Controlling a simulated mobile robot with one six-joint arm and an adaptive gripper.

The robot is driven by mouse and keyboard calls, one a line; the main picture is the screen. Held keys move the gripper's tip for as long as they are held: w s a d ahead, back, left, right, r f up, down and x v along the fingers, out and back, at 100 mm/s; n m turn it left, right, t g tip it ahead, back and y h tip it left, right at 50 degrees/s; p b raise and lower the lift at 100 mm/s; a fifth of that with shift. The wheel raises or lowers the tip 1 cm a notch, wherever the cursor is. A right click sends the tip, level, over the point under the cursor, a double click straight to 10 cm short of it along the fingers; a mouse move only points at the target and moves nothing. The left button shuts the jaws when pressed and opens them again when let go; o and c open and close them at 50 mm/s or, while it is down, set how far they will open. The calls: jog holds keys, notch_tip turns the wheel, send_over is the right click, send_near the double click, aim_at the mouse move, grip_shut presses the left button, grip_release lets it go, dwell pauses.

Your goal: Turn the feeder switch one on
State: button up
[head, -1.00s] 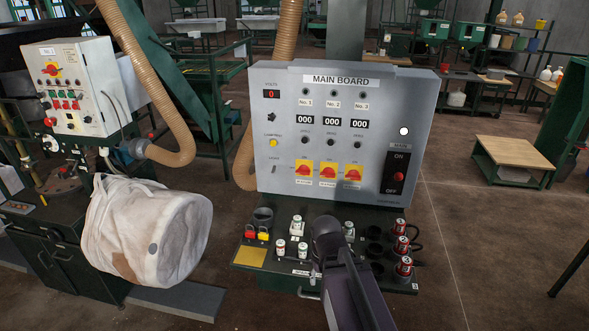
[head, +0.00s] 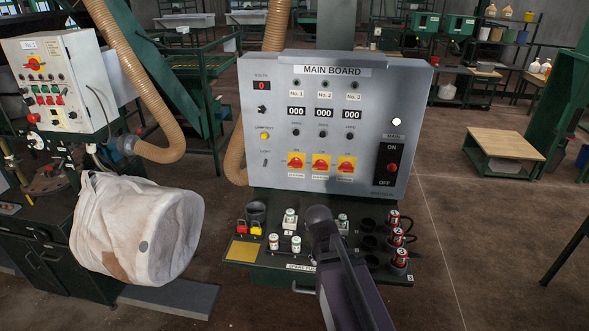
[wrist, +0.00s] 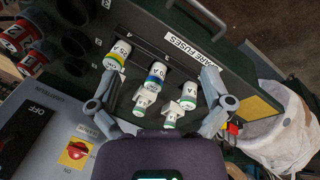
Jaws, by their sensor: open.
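The grey main board (head: 340,125) stands upright in the head view, with three red-and-yellow rotary switches in a row. The leftmost, below No. 1, is feeder switch one (head: 295,161). My gripper (wrist: 160,85) is open in the wrist view, its fingers spread either side of white fuses on the shelf, holding nothing. In the head view, my arm reaches to the shelf below the board and hides the fingers. The wrist view shows one rotary switch (wrist: 76,152) beside the black main switch; this looks like the rightmost one. Feeder switch one is not visible there.
Spare fuses (wrist: 155,78) and red-and-white cylinders (head: 398,238) stand on the green shelf (head: 300,275). A shelf handle (wrist: 200,15) sticks out. A white bag (head: 135,230) hangs at the left near a control box (head: 55,85).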

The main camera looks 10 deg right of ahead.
jog(key=w+d+n+t+h+b, duration=0.3)
jog(key=w+n, duration=0.3)
jog(key=w, duration=0.3)
jog(key=n+t+b, duration=0.8)
jog(key=n+t, duration=0.4)
jog(key=n, duration=1.1)
send_near(295, 166)
jog(key=v, duration=0.3)
jog(key=shift+f, duration=0.1)
jog(key=shift+w, duration=0.15)
jog(key=x, duration=1.3)
jog(key=shift+w+d, duration=0.1)
jog(key=shift+w, duration=0.2)
jog(key=c, duration=0.9)
